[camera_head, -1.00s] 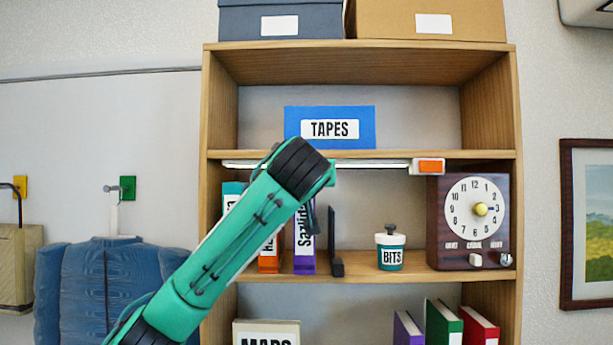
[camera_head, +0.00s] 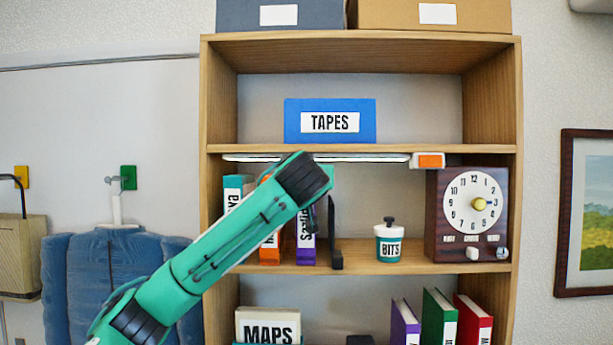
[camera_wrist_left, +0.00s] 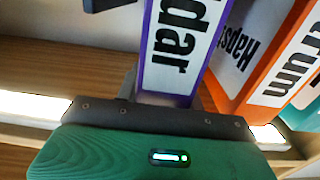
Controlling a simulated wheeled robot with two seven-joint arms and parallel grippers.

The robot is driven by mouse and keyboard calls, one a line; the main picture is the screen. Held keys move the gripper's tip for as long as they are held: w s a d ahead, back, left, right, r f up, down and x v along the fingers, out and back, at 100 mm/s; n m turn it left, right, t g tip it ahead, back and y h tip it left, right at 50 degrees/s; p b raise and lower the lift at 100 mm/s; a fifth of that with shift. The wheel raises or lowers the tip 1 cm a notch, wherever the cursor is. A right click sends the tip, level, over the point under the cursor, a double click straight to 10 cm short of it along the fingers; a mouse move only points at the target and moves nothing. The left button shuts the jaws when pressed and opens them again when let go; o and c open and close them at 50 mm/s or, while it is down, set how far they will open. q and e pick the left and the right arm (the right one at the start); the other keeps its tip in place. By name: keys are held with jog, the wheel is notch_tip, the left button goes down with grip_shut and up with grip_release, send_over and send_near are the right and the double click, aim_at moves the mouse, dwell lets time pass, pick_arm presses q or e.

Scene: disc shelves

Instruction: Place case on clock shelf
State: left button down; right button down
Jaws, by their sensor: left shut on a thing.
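A purple-edged case (camera_head: 306,242) with a white label stands upright on the clock shelf (camera_head: 354,264), just right of the orange cases. In the left wrist view, the purple case (camera_wrist_left: 175,45) shows "dar" on its label and sits between my fingers. My left gripper (camera_wrist_left: 167,92) is shut on this case. In the head view, my arm hides most of the gripper and the top of the case. The brown clock (camera_head: 466,214) stands at the right end of the same shelf. My right gripper is not in view.
Orange cases (camera_head: 270,246) and a teal one (camera_head: 237,190) stand left of the purple case. A black bookend (camera_head: 335,237) is close on its right. The bits jar (camera_head: 389,243) stands farther right. A light bar (camera_head: 370,157) runs under the shelf above.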

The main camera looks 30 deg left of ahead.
pick_arm(q)
jog(key=c, duration=0.9)
grip_release()
jog(key=shift+w+a+f, duration=0.1)
jog(key=shift+f, duration=0.05)
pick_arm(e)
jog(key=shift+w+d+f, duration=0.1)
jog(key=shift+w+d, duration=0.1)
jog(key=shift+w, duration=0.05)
pick_arm(q)
jog(key=shift+r, duration=0.2)
jog(key=shift+s+d+f, duration=0.15)
jog(key=shift+s+d, duration=0.05)
jog(key=shift+s, duration=0.05)
jog(key=b+v, duration=0.5)
jog(key=v, duration=0.6)
jog(key=shift+s+d, duration=0.1)
jog(key=shift+s, duration=0.15)
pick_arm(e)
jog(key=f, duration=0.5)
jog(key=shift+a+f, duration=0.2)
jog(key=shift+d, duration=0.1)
